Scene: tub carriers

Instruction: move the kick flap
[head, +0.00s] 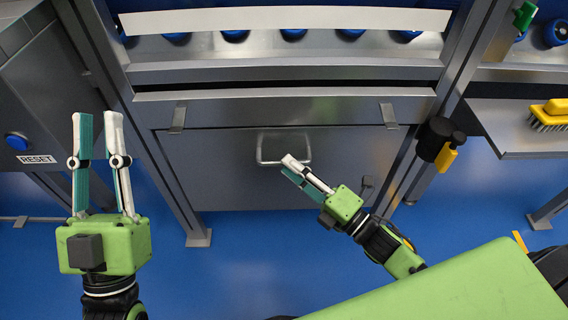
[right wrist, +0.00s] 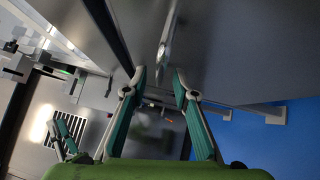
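The kick flap (head: 220,175) is a grey panel under the steel bench, hinged along its top edge and hanging roughly upright. Its pale U-shaped handle (head: 262,150) is at the middle; it also shows in the right wrist view (right wrist: 165,42). My right gripper (head: 288,165) is at the handle's lower right corner in the head view. In the right wrist view its fingertips (right wrist: 160,76) are apart, with the handle ahead between them; I cannot tell whether they touch it. My left gripper (head: 98,117) is open and empty, left of the flap.
A grey cabinet with a blue RESET button (head: 17,142) stands at the left. A black and yellow device (head: 436,140) hangs on the right post. A yellow brush (head: 552,115) lies on the right shelf. The blue floor (head: 230,260) before the flap is clear.

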